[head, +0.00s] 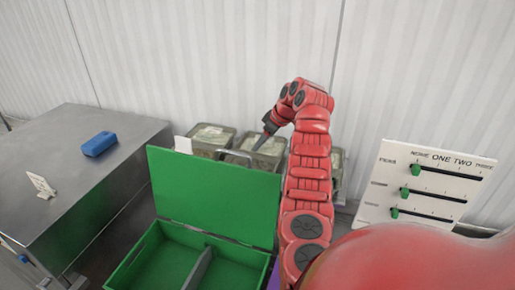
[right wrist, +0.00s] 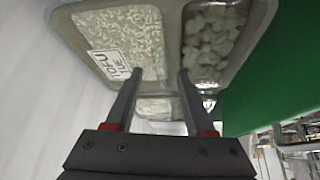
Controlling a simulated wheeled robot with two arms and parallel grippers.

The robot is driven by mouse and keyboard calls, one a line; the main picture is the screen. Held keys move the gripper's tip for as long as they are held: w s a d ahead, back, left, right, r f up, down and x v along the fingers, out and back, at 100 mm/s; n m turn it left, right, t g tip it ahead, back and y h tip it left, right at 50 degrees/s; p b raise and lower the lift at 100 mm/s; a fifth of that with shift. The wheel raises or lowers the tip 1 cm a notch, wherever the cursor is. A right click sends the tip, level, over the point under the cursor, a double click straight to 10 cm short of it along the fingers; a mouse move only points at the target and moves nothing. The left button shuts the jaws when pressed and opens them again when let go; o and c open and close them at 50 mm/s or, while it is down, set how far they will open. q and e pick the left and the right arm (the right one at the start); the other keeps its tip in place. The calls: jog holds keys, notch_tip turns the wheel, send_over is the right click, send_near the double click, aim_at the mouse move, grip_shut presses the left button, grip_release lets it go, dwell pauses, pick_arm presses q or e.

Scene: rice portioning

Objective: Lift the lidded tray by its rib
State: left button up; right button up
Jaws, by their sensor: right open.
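Lidded trays with olive-grey rims stand in a row behind the green panel; one is at the left (head: 212,133) and one in the middle (head: 272,148). My right gripper (head: 267,131) is over the middle tray in the head view, pointing down. In the right wrist view, the nearest lidded tray (right wrist: 259,42) shows a grainy white filling on the left and white chunks on the right. A rib (right wrist: 172,35) runs between them. The gripper (right wrist: 160,75) is open and empty, with a fingertip to each side of the rib's line. Contact cannot be told. My left gripper is not seen.
A green box (head: 207,235) with a divider and a raised green panel (head: 215,195) stands in front of the trays. A steel cabinet (head: 70,150) at left bears a blue block (head: 99,144) and a small card (head: 41,185). A white slider board (head: 425,185) stands at right.

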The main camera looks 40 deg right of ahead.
jog(key=shift+w+f, duration=0.15)
jog(key=shift+f, duration=0.2)
grip_shut()
jog(key=shift+w+r, duration=0.1)
jog(key=shift+r, duration=0.05)
